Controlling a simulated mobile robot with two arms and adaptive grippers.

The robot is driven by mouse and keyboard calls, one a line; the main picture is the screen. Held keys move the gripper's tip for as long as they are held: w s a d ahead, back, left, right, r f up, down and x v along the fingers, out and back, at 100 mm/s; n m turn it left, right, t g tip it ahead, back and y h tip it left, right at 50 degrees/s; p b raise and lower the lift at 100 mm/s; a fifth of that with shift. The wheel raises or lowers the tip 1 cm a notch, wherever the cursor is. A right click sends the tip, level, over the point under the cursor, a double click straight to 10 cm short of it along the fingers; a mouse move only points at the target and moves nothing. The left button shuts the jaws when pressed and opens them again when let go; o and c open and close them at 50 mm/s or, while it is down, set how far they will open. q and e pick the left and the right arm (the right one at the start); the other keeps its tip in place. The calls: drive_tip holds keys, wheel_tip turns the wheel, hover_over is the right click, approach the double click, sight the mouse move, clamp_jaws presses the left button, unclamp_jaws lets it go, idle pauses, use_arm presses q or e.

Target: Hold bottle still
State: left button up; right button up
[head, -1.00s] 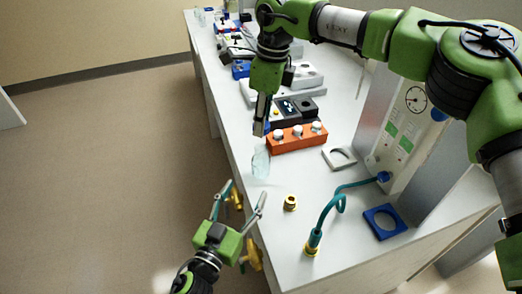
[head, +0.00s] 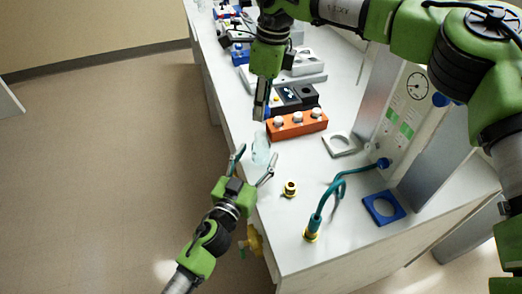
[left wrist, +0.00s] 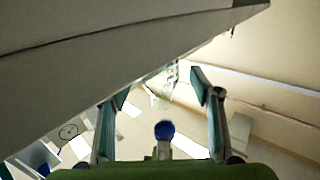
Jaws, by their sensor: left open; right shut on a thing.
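A clear, pale bottle (head: 261,148) is upright at the left edge of the white bench. My right gripper (head: 260,117) points down from above and is shut on the bottle at its upper end; the fingers partly hide this contact. My left gripper (head: 256,164) is open, its two fingers pointing up the picture toward the lower part of the bottle, one on each side. In the left wrist view the bottle (left wrist: 162,82) shows faintly between and beyond the open fingers (left wrist: 158,85). I cannot tell whether either finger touches it.
An orange block (head: 297,124) with white knobs is close right of the bottle. A brass fitting (head: 290,189), a teal hose (head: 327,202), a grey square ring (head: 340,144) and a blue one (head: 384,208) are on the bench (head: 300,165). Open floor lies left.

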sight(261, 148)
use_arm(q)
drive_tip(key=shift+x, duration=1.8)
clamp_jaws()
use_arm(e)
drive_tip(key=shift+f, duration=2.5)
drive_tip(key=shift+f, duration=0.9)
drive_tip(key=shift+f, duration=0.55)
